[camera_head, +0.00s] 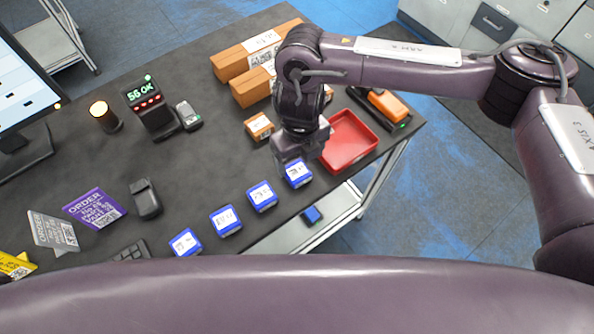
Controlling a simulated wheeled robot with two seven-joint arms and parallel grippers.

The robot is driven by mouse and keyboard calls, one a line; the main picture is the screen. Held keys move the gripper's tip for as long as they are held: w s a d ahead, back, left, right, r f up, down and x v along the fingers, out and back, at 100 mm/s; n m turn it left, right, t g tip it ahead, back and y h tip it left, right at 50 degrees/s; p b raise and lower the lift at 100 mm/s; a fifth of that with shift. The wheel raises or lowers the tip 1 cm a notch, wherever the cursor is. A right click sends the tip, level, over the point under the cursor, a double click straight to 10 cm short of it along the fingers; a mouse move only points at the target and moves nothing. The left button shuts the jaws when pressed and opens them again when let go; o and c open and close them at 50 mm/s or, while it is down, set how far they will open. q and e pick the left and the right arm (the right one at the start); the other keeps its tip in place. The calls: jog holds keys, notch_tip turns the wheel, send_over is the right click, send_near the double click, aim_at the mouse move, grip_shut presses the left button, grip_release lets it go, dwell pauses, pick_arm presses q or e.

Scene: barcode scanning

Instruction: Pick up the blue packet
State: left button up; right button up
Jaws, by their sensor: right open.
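Several small blue packets with white labels lie in a slanting row along the near edge of the dark table: one packet (186,243) at the near left, one (225,221), one (262,197), and the rightmost blue packet (298,175). My right gripper (293,160) is open and points down directly over the rightmost packet. Its fingers hide the packet's far side, and I cannot tell whether they touch it. My left gripper is not in view.
A red tray (350,141) stands close to the right of my right gripper. Brown boxes (250,88) lie behind it. An orange scanner (388,104) is at the far right. A blue item (312,214) is on a lower shelf. A payment terminal (152,108), monitor (22,95) and order cards (95,208) stand left.

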aim_at(297, 171)
jog(key=f+p, duration=0.1)
jog(key=f, duration=0.2)
jog(key=f+p, duration=0.1)
jog(key=f, duration=0.1)
jog(key=shift+w+a+f+p, duration=0.15)
jog(key=shift+a+p, duration=0.2)
jog(key=shift+a, duration=0.05)
jog(key=shift+f, duration=0.35)
jog(key=c, duration=1.2)
jog(key=shift+o, duration=0.2)
jog(key=shift+r, duration=0.1)
